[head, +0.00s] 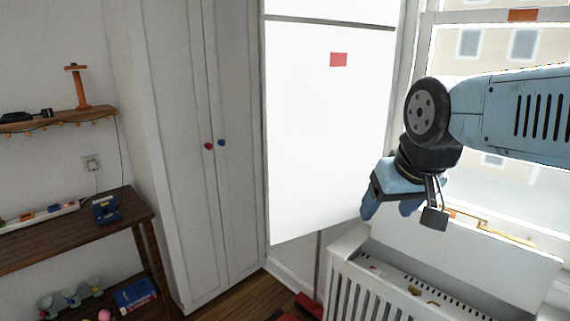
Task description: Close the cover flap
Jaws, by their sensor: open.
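The cover flap (480,265) looks like the white panel standing raised along the back of the slatted white radiator cover (345,290), at the lower right. It leans up towards the window, and the top of the cover is exposed in front of it. My gripper (389,209) is open and empty, pointing down above the left end of the flap. Its blue fingers overlap the flap's upper left edge in the picture; I cannot tell whether they touch it. My wrist and arm hide part of the window behind.
A large white panel (325,135) with a red patch hangs left of my gripper. A tall white cupboard (190,130) with red and blue knobs stands further left, beside a dark wooden table (75,230). Small objects lie on the cover's exposed top. Red items lie on the floor.

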